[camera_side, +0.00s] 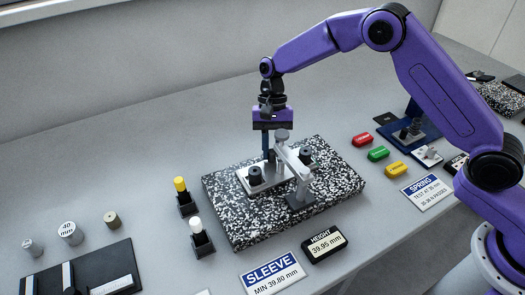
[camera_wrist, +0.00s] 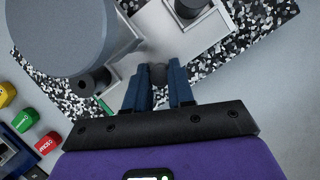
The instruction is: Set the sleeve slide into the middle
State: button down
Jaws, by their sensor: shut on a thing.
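My gripper (camera_side: 267,152) points down over the fixture, its blue fingers shut on a dark round-topped peg. In the wrist view this peg (camera_wrist: 158,72) sits between the fingertips (camera_wrist: 159,82). The peg stands over a light metal plate (camera_side: 245,182) on a speckled black-and-white slab (camera_side: 232,218). Black knobs stand on either side, one at the left (camera_side: 255,175) and one at the right (camera_side: 305,153). I cannot tell which part is the sleeve slide or how far the peg's lower end is seated; the fingers and gauge partly hide it.
A grey gauge stand (camera_side: 300,198) with a round head (camera_side: 282,135) stands close beside my fingers. A display (camera_side: 324,244) reads HEIGHT 39.95 mm. A sign (camera_side: 272,273) reads SLEEVE MIN 39.80 mm. Yellow-topped (camera_side: 180,184) and white-topped (camera_side: 196,225) pieces stand left of the slab.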

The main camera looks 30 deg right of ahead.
jog(key=c, duration=1)
grip_release()
jog(key=shift+a, duration=0.1)
jog(key=shift+o, duration=0.2)
jog(key=v, duration=1.7)
jog(key=shift+r, duration=0.2)
jog(key=shift+w, duration=0.1)
